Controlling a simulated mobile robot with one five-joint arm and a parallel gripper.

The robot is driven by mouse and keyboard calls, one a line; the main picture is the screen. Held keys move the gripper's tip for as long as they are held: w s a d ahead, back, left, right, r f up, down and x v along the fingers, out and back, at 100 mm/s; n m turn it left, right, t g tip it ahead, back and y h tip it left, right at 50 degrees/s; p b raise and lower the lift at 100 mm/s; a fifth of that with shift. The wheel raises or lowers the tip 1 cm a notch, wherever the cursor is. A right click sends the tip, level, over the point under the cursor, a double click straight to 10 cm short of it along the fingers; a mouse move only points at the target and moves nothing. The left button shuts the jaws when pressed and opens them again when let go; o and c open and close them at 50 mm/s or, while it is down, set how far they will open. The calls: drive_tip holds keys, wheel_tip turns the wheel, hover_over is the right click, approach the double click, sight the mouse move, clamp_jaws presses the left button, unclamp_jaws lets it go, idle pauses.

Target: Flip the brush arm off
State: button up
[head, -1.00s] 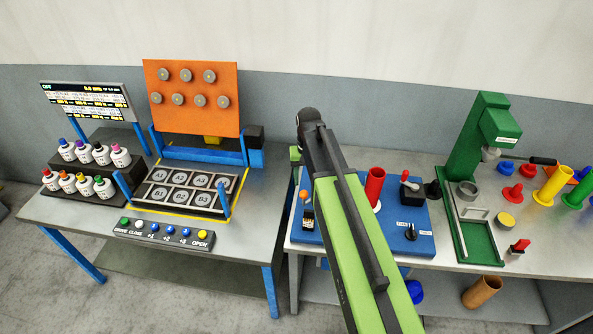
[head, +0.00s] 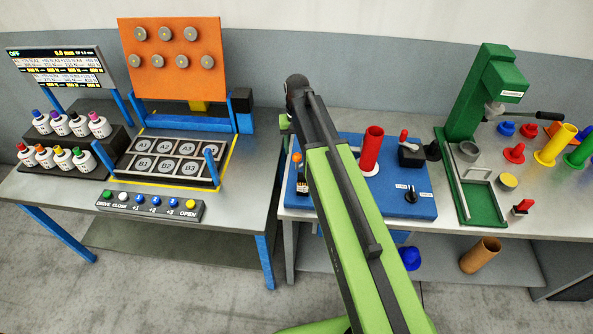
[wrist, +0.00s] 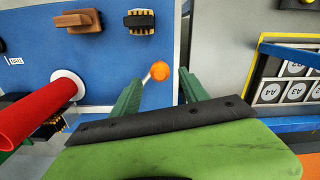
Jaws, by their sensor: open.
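A blue panel (head: 400,206) on the right bench carries a short pale lever with an orange ball tip (head: 297,157). This looks like the brush arm, though I cannot be sure. My gripper (wrist: 160,85) is open, with two green fingers apart and nothing held. In the head view my arm hides the middle of the panel.
A red bobbin (head: 371,148) stands upright on the panel, with a red-knobbed switch (head: 404,137) and a black dial (head: 411,197). A brown block (wrist: 80,20) shows in the wrist view. A bench with a labelled tray (head: 137,185) stands left; a green press (head: 468,100) stands right.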

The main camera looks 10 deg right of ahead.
sight(297, 161)
wheel_tip(297, 161, down, 8)
drive_tip(key=b, duration=0.6)
drive_tip(key=shift+r, duration=0.3)
clamp_jaws()
idle(0.7)
